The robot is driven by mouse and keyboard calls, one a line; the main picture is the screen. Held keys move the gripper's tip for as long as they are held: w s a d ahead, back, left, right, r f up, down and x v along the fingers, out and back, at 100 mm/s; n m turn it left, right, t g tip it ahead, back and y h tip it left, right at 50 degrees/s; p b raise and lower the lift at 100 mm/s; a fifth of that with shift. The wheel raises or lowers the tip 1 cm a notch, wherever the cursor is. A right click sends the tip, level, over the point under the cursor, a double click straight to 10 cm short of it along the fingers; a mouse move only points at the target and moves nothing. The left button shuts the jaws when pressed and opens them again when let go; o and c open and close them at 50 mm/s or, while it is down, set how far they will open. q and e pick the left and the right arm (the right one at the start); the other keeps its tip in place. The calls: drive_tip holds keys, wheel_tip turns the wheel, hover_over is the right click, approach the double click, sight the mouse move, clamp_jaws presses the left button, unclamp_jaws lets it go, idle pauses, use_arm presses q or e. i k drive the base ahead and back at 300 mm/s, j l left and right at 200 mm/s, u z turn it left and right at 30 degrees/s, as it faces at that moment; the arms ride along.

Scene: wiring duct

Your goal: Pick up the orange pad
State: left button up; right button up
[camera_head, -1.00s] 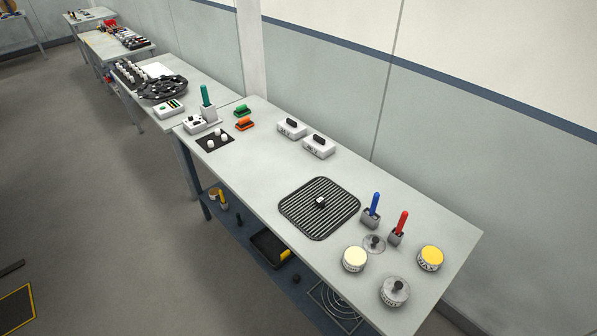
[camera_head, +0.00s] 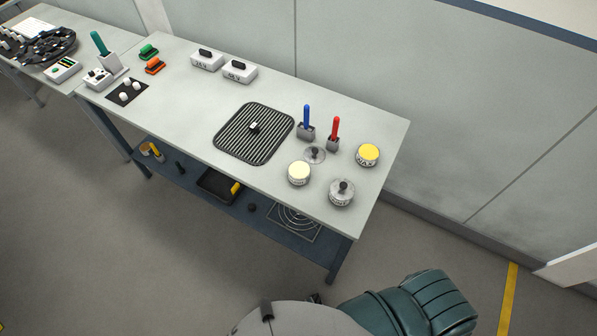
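The orange pad (camera_head: 155,66) is a small block with a dark top part. It lies on the table at the upper left, just in front of a similar green pad (camera_head: 149,51). Neither of my grippers can be made out in the head view. Only grey and teal parts, apparently of my own body, show at the bottom, well away from the pad.
The long grey table (camera_head: 180,115) also holds a ribbed black mat (camera_head: 254,133), two white boxes (camera_head: 240,72), blue and red handled tools (camera_head: 335,132), and several round tins (camera_head: 368,155). A lower shelf (camera_head: 190,177) holds a tray (camera_head: 216,186). Floor in front is clear.

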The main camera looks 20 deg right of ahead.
sight(154, 65)
drive_tip(key=z, duration=0.65)
drive_tip(key=i+j+z, duration=0.15)
drive_tip(key=j+z, duration=0.6)
drive_tip(key=j, duration=0.15)
drive_tip(key=j+z, duration=0.4)
drive_tip(key=i+j, duration=0.05)
drive_tip(key=j, duration=0.05)
